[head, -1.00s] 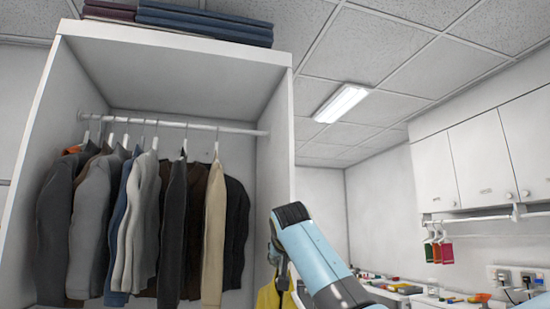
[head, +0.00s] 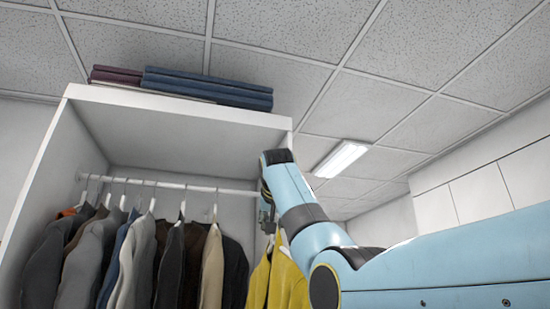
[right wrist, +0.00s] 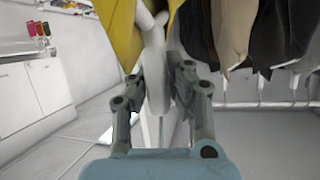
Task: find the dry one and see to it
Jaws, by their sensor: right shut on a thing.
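A yellow garment (head: 284,280) hangs from a white hanger at the right end of the closet opening, and the yellow garment (right wrist: 122,32) also shows in the right wrist view. My right gripper (head: 268,212) is shut on the upper part of the white hanger (right wrist: 152,38). In the right wrist view my right gripper (right wrist: 157,82) has its fingers on both sides of the hanger. The hanger is close to the right end of the closet rail (head: 150,184); the arm hides whether its hook touches the rail. My left gripper is not in view.
Several dark, grey, blue and beige garments (head: 135,265) hang closely along the rail. Folded cloths (head: 205,88) lie on the closet top (head: 170,107). The closet's right side wall is partly behind my arm. White cabinets (head: 478,198) are at the right.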

